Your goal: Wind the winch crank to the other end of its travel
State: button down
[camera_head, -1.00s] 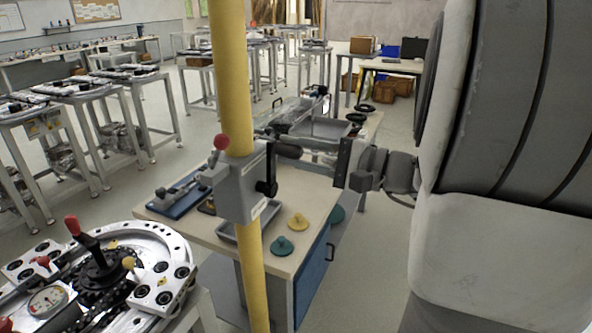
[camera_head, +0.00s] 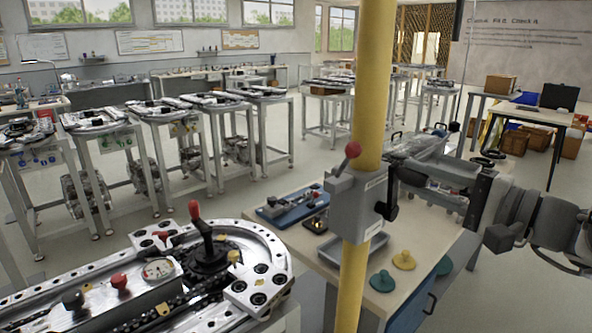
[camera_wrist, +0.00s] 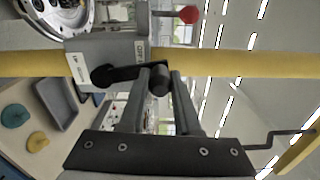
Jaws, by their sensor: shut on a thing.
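The winch is a grey box (camera_head: 352,208) fixed to an upright yellow pole (camera_head: 373,90). Its black crank (camera_head: 389,203) is on the box's right side in the head view. In the wrist view the crank arm (camera_wrist: 118,75) runs from the grey box (camera_wrist: 88,50) to a dark round grip (camera_wrist: 159,82) between my fingertips. My gripper (camera_wrist: 166,80) is shut on this crank grip. In the head view my gripper (camera_head: 412,180) reaches in from the right, and the grip is mostly hidden there. A red-knobbed lever (camera_head: 349,153) stands out from the box's left side.
A round-ended track table (camera_head: 265,240) with levers stands close at left. Grey floor lies between the tables.

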jog(key=c, duration=0.6)
grip_release()
jog(key=shift+s, duration=0.1)
jog(key=v, duration=1.7)
jog(key=shift+s+d, duration=0.15)
